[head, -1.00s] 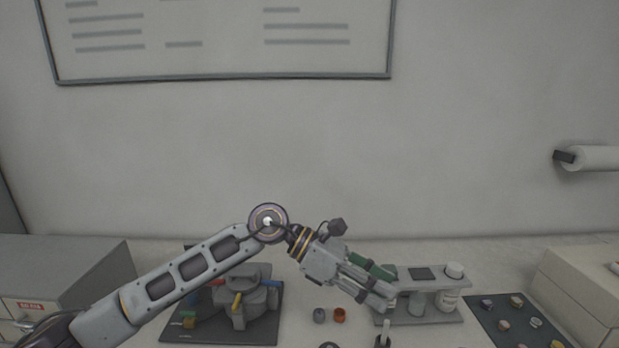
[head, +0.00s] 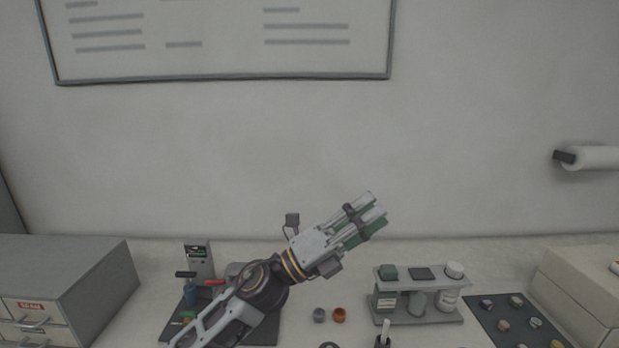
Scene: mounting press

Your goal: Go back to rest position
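My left gripper (head: 376,206) is raised in front of the wall, its fingers pointing up and to the right. It is clear of the bench and above and left of the small rack (head: 440,318). Green surfaces show along its fingers. I cannot tell from this angle how far apart the fingers are, and no separate object shows clearly between them. My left arm comes up from the lower left and covers part of the dark mat and the grey press (head: 236,268). My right gripper is not in view.
A dark mat with several small pieces (head: 471,302) lies right. Grey drawers (head: 106,278) stand left, a pale box (head: 575,290) right.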

